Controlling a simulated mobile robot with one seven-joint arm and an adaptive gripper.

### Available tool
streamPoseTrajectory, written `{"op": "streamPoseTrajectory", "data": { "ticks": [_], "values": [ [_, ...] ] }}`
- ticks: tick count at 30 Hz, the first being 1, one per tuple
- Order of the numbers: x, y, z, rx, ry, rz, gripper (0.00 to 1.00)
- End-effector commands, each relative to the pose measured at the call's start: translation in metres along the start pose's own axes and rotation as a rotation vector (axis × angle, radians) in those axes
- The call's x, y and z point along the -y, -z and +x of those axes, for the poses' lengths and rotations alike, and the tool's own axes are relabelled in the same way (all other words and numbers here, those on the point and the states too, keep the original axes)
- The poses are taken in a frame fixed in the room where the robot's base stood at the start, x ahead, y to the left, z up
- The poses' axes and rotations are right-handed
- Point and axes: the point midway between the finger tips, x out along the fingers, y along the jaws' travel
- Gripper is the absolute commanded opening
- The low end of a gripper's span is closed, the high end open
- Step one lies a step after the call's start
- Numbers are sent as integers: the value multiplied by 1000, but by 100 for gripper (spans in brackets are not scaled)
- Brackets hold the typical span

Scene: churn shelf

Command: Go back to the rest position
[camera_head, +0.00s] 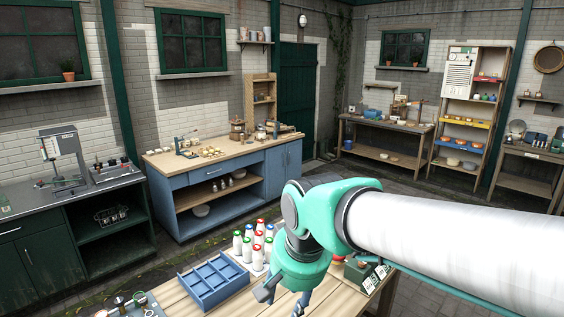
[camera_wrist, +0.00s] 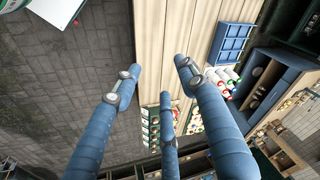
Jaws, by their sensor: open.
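My gripper (camera_head: 283,301) hangs at the lower middle of the head view, above the wooden table (camera_head: 182,302). In the wrist view its blue fingers (camera_wrist: 153,88) are spread apart with nothing between them. Several white bottles (camera_head: 258,252) with red, green and blue caps stand on the table just left of my gripper. They also show in the wrist view (camera_wrist: 222,77). A blue divided crate (camera_head: 214,283) stands left of the bottles, and its visible compartments look empty. The crate also shows in the wrist view (camera_wrist: 230,43).
A green box with labelled cards (camera_head: 370,278) stands at the table's right end, close to my gripper. Small metal items (camera_head: 135,302) lie at the table's left end. A blue workbench (camera_head: 222,175) stands behind. Grey paved floor is open to the right.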

Motion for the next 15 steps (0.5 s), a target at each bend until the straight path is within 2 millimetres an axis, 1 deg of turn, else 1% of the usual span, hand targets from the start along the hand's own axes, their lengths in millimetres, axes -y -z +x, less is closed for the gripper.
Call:
{"op": "streamPoseTrajectory", "data": {
  "ticks": [1,6,11,15],
  "values": [
    [-20,-6,-8,-19,-4,6,42],
    [-74,-29,-27,-68,-22,0,42],
    [-119,-58,-40,-113,-46,-6,42],
    [-152,-86,-48,-150,-73,-14,42]
  ]
}}
